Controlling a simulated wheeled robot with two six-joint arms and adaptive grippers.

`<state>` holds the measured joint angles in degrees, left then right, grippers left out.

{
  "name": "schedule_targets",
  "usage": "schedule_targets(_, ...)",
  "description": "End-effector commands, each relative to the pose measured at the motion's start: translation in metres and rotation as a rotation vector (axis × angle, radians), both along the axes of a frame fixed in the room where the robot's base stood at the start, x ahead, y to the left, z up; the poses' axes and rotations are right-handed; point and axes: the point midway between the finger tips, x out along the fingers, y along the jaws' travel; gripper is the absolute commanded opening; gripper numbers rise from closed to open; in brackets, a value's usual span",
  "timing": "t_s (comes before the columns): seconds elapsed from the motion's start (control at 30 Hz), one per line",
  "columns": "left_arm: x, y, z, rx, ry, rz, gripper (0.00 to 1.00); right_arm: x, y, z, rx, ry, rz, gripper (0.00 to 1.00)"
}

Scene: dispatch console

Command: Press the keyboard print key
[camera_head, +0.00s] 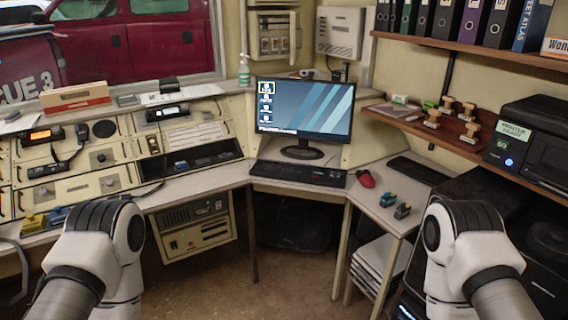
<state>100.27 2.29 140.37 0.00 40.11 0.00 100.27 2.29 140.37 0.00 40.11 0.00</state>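A black keyboard (300,174) lies flat on the corner desk, in front of a monitor (302,107) that is switched on and shows a desktop with icons. Single keys are too small to tell apart, so I cannot pick out the print key. Both my arms show at the lower left and lower right, well apart from the keyboard. Neither gripper shows in this view. Nothing of mine covers the keyboard.
A red mouse (365,179) lies right of the keyboard. Two small blocky items (388,199) stand nearer the desk's front edge. A black printer (532,148) is at the right, below shelved binders. A radio console (110,150) fills the left.

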Motion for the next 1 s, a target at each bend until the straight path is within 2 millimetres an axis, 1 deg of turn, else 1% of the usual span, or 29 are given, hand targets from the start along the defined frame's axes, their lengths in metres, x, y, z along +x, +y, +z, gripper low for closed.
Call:
schedule_targets(0.03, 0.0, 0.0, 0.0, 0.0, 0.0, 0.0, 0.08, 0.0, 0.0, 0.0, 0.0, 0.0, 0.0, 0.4)
schedule_targets(0.07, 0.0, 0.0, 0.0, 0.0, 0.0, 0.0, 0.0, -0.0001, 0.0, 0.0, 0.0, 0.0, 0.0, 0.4)
schedule_targets(1.0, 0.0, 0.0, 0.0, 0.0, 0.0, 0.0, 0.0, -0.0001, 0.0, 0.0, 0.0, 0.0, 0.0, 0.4)
